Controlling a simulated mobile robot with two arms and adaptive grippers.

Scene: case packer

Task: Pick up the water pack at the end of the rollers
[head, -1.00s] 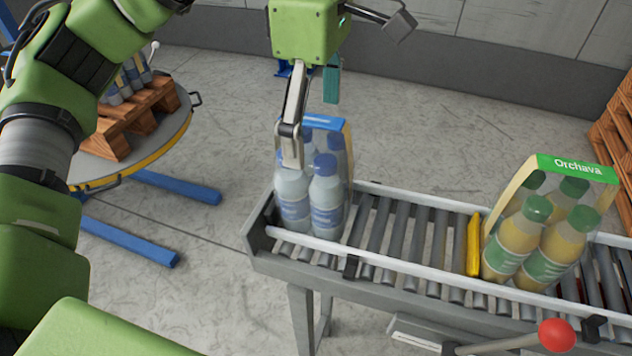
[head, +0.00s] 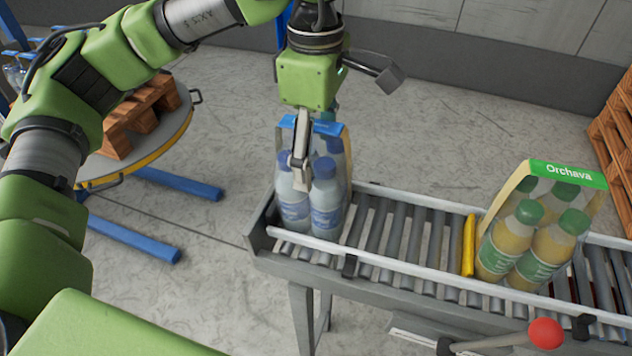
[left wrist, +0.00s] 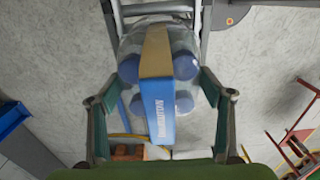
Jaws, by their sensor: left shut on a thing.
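The water pack (head: 326,208), several clear bottles with blue caps and a blue-topped carrier, stands upright at the left end of the roller conveyor. My left gripper (head: 304,170) is over it from above, with its fingers down beside the bottles, shut on the pack. In the left wrist view, the pack's blue and tan carrier strip (left wrist: 158,105) runs between the two fingers (left wrist: 160,85), with blue caps on both sides. The pack's base appears to be on the rollers. The far finger is mostly hidden in the head view. My right gripper is out of view.
The conveyor (head: 385,235) has pale side rails. A yellow stop (head: 469,245) separates the water from an Orchava juice pack (head: 530,240). A red-knobbed lever (head: 545,333) is in front. A round lift table (head: 150,165) with a wooden pallet (head: 140,118) stands left, beyond open floor.

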